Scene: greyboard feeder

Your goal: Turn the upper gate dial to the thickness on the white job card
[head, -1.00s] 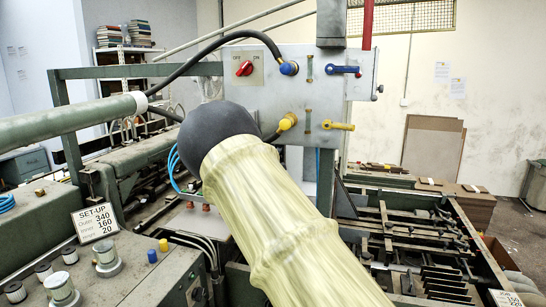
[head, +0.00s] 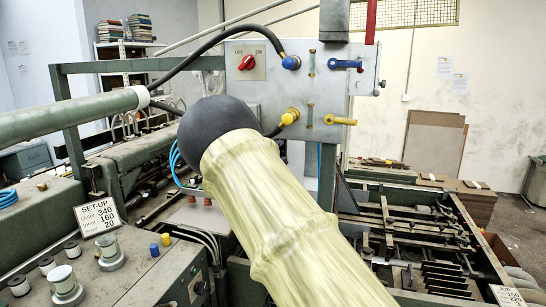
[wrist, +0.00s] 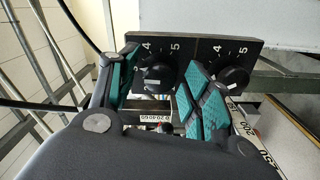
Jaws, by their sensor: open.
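In the wrist view a black plate carries two black dials with white numbers, 4 and 5 readable beside each. The left dial (wrist: 158,76) lies between the two teal-padded fingers of my gripper (wrist: 163,88), which is open; I cannot tell whether the pads touch it. The right dial (wrist: 233,79) is beyond the right finger, partly covered by it. Which dial is the upper one is not clear. A white card (head: 506,296) at the lower right of the head view is cut off and its small print is unreadable. My arm hides the gripper there.
A white set-up card (head: 100,215) reads Outer 340, Inner 160, and a 20. A grey panel (head: 300,95) holds a red switch (head: 247,62) and blue and yellow valve handles. A numbered scale (wrist: 238,125) lies close to the right finger.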

